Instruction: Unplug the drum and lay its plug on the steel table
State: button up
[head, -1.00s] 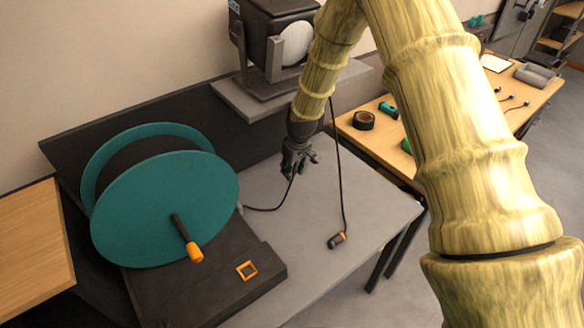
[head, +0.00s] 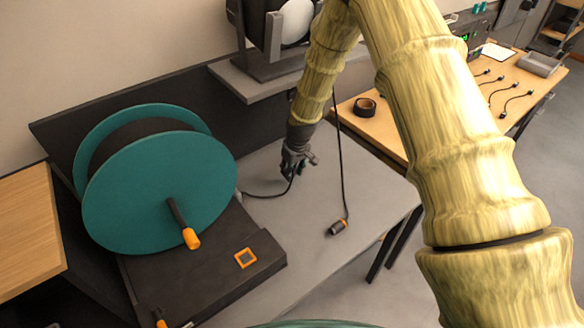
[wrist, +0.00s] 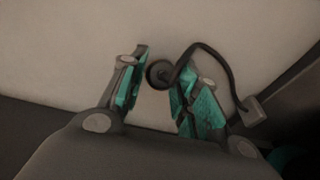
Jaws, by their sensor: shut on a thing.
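The teal cable drum (head: 160,195) stands on a dark base at the left in the head view. A black cable runs from its right side to my gripper (head: 290,172), low over the grey steel table (head: 300,232). In the wrist view my gripper (wrist: 156,92) is shut on a small dark round plug (wrist: 160,73) between its fingertips. The plug's cable curves past the right finger to a grey block (wrist: 253,112). In the head view the fingers mostly hide the plug; I cannot tell whether it touches the table.
A second plug with an orange band (head: 338,228) lies on the table, its cable hanging from above. A lamp (head: 272,30) stands on a raised shelf (head: 250,88) behind my gripper. A wooden table (head: 470,110) with tape and leads is at right. The steel table's front is clear.

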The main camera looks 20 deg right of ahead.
jog(key=shift+f, duration=0.6)
jog(key=o, duration=1.2)
jog(key=shift+r, duration=0.1)
jog(key=r, duration=0.4)
jog(key=s+r, duration=0.1)
jog(key=r, duration=0.2)
jog(key=s+r, duration=0.1)
jog(key=r, duration=0.3)
jog(key=shift+s+d+r, duration=0.1)
jog(key=shift+d+r, duration=0.2)
jog(key=shift+d, duration=0.1)
